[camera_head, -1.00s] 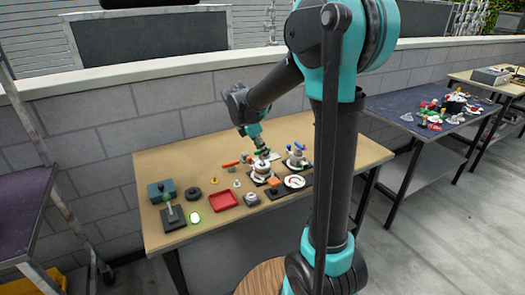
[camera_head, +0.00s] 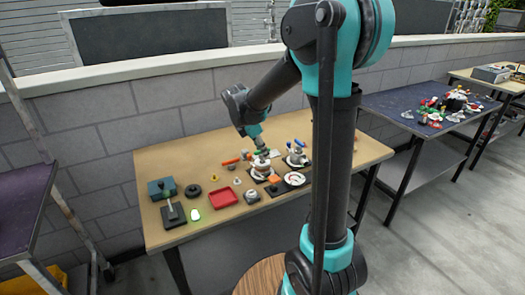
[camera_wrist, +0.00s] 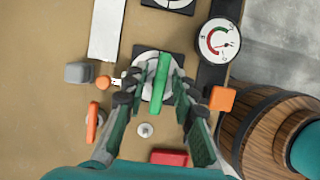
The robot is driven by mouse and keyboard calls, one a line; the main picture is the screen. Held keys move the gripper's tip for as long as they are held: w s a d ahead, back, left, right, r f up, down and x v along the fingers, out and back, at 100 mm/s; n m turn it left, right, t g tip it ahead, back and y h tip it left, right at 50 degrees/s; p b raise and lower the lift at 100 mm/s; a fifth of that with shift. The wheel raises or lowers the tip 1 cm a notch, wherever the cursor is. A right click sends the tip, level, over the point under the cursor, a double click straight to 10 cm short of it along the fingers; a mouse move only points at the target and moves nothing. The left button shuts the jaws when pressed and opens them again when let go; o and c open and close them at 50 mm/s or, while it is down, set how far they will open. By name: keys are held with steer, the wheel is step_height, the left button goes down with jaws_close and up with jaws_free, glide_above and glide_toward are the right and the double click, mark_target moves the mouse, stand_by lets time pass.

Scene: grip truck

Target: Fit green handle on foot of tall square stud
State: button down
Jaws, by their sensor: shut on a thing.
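The green handle (camera_wrist: 161,82) is a long bar held between the fingers of my gripper (camera_wrist: 162,74) in the wrist view. It lies over a whitish round fitting (camera_wrist: 146,88) on a dark square plate, which hides behind the handle and fingers. I cannot tell whether the handle touches the fitting. In the head view my gripper (camera_head: 263,152) points down just above the whitish fitting (camera_head: 259,168) at the table's middle. The tall square stud is not clearly visible; a grey upright post (camera_head: 171,205) on a dark plate stands at the left front.
A white dial gauge (camera_wrist: 217,40) and an orange block (camera_wrist: 222,98) lie to the right in the wrist view. A red tray (camera_head: 224,197), a dark teal box (camera_head: 161,189) and a black ring (camera_head: 193,191) are on the table (camera_head: 225,226). A blue-handled fitting (camera_head: 297,157) stands right of my gripper.

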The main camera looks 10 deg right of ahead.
steer(key=shift+f, duration=0.9)
stand_by(1.1)
steer(key=c, duration=0.8)
jaws_free()
steer(key=shift+c, duration=0.2)
steer(key=shift+r, duration=3.8)
